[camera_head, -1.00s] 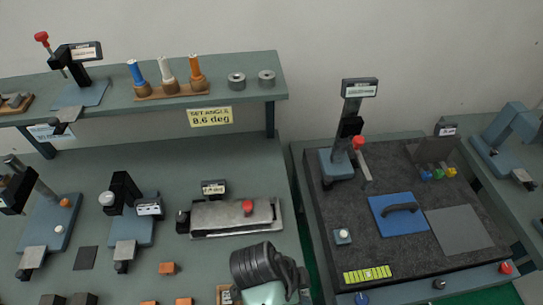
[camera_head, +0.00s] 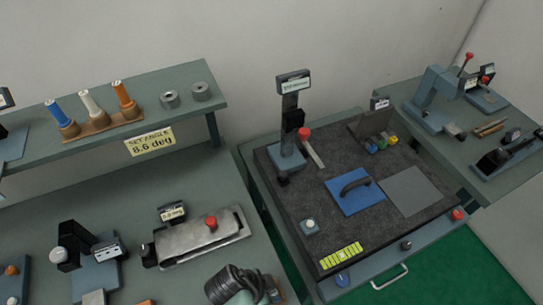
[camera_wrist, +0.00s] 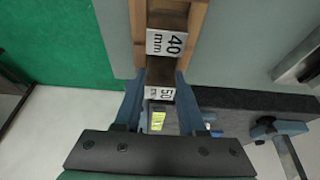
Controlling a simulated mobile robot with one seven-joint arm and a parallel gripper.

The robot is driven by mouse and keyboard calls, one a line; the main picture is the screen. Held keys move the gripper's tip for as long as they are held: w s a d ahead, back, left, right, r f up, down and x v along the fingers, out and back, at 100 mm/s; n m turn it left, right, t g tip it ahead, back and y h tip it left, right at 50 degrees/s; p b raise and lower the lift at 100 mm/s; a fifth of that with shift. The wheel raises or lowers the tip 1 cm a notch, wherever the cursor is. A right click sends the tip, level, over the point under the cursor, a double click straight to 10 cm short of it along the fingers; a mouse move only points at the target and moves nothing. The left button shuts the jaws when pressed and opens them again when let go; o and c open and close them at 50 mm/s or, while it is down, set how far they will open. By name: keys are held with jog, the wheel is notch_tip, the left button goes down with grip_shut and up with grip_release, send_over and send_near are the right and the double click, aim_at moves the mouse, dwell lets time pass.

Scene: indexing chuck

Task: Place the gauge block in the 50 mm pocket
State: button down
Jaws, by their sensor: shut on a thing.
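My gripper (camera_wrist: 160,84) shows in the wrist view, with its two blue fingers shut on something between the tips. The held thing is mostly hidden, and I cannot make out the outline of the gauge block clearly. Right at the fingertips is a wooden rack (camera_wrist: 198,22) with pockets. A white 50 mm label (camera_wrist: 160,94) shows between the fingers. I cannot tell whether the held thing is inside a pocket or above it.
A dark granite plate (camera_head: 290,205) carries a gauge stand (camera_head: 288,115), a blue pad with a handle (camera_head: 352,200) and a yellow-green strip (camera_head: 341,256). A sine bar setup (camera_head: 205,235) stands left of it. A raised shelf (camera_head: 180,75) runs behind. Green floor shows at right.

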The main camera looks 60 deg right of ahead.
jog(key=shift+f, duration=0.2)
jog(key=shift+c, duration=2.4)
grip_release()
jog(key=b+v, duration=0.1)
jog(key=v, duration=1.1)
